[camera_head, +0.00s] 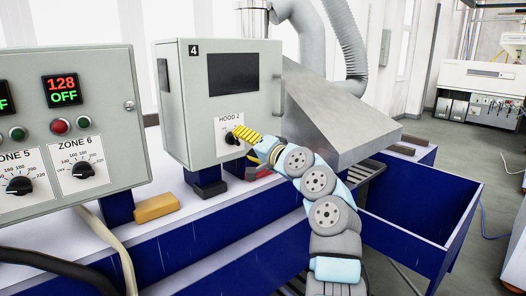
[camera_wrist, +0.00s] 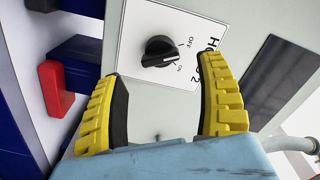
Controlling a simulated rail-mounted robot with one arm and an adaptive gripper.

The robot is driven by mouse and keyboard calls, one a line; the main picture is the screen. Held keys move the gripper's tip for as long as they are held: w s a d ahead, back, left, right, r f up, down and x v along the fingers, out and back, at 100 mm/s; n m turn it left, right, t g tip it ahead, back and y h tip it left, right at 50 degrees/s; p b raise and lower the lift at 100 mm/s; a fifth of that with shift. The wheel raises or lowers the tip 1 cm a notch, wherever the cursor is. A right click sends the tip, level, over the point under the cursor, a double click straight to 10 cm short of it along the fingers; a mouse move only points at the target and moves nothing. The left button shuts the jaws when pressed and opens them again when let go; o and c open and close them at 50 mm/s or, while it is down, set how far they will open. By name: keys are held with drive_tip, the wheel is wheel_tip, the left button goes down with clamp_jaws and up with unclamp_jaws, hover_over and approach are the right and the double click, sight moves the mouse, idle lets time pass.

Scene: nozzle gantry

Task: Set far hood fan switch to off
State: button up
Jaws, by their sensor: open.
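The hood fan switch is a black rotary knob (camera_wrist: 161,50) on a white label plate marked HOOD 2 (camera_wrist: 206,60), with OFF and ON marks beside the knob. In the head view the knob (camera_head: 231,139) sits low on the front of the grey box numbered 4 (camera_head: 195,88). My gripper (camera_wrist: 158,68) is open, its two yellow fingers spread either side of the knob's line, with nothing between them. The knob appears just beyond the fingertips. In the head view my gripper (camera_head: 238,133) is right beside the knob and partly covers the label. I cannot tell which mark the knob points at.
A second grey panel (camera_head: 75,130) with ZONE 5 and ZONE 6 knobs stands at the left. A sloped metal hood (camera_head: 335,115) is behind my arm. A red block (camera_wrist: 55,88) shows left of my fingers. A yellow block (camera_head: 156,207) lies on the blue bench.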

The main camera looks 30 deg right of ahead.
drive_tip(key=v, duration=0.7)
drive_tip(key=shift+s, duration=0.15)
idle(0.5)
